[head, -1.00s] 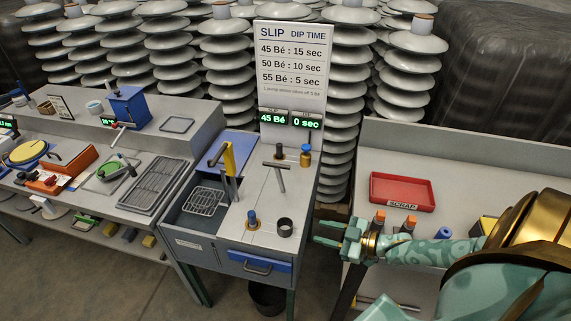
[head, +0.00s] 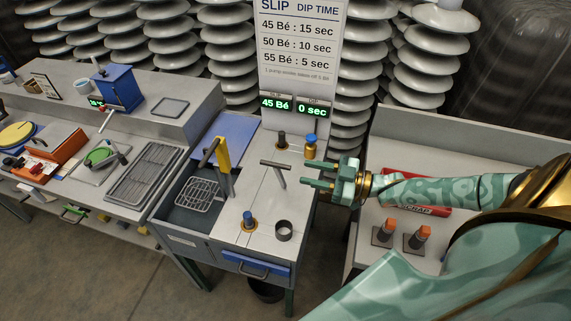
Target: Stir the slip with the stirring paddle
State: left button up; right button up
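A grey T-shaped handle (head: 277,170), which looks like the stirring paddle, stands upright in the grey top of the slip station (head: 235,235). Its lower end is hidden in the top, and no slip surface shows clearly. My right gripper (head: 306,171) is open and empty. It points left, a little right of the T-handle, and looks apart from it. My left gripper is not in view.
A wire basket (head: 201,194) with a yellow handle (head: 222,160) sits left of the T-handle. A blue-capped brass knob (head: 310,149), a dark cup (head: 284,231) and a blue-topped knob (head: 249,220) stand around.

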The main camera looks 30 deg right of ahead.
aim_at(285, 167)
jog(key=x, duration=0.7)
jog(key=shift+w, duration=0.3)
grip_shut()
